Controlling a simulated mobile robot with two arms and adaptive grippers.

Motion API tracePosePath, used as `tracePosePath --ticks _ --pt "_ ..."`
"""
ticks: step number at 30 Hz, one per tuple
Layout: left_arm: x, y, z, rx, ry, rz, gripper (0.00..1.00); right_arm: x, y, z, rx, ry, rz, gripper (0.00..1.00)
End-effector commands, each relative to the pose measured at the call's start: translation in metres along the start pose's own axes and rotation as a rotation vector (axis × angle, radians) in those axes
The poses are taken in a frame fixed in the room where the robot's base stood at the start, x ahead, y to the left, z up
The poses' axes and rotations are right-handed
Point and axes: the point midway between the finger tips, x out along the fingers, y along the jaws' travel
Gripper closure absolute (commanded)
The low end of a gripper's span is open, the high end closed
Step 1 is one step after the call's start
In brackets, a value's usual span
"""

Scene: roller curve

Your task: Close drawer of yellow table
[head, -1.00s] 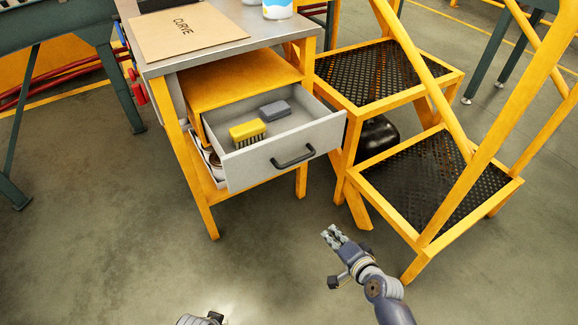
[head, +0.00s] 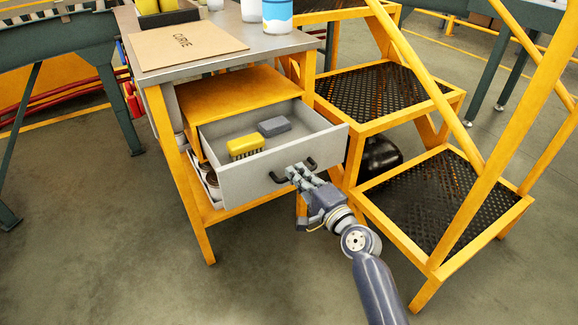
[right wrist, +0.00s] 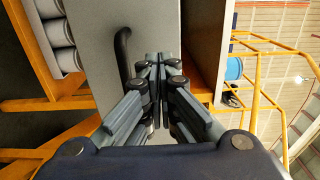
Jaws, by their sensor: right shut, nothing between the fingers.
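The yellow table has a grey top (head: 225,55) and yellow legs. Its grey drawer (head: 245,177) is pulled out, with a dark bar handle (head: 292,170) on the front. A yellow brush (head: 245,147) and a grey block (head: 273,127) lie inside. My right gripper (head: 296,172) is shut and empty, its fingertips at the drawer front by the handle. In the right wrist view the shut fingers (right wrist: 158,65) point at the drawer front beside the handle (right wrist: 123,55); I cannot tell whether they touch. My left gripper is out of view.
Yellow steps with black mesh treads (head: 445,200) stand close on the right of the drawer. A cardboard sheet (head: 185,45) and a blue-and-white can (head: 277,15) are on the table top. The floor at the left front is clear (head: 110,240).

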Motion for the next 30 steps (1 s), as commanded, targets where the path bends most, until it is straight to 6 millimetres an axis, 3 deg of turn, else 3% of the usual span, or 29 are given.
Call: tracePosePath --ticks 3,9,30 --pt "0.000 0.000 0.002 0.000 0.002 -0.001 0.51 0.022 0.001 0.000 -0.001 0.000 -0.001 1.00" --pt "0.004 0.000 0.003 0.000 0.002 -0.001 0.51 0.042 0.001 0.000 -0.001 0.000 0.000 1.00" --pt "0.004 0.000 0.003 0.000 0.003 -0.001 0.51 0.046 0.000 0.000 -0.001 0.000 0.000 1.00"
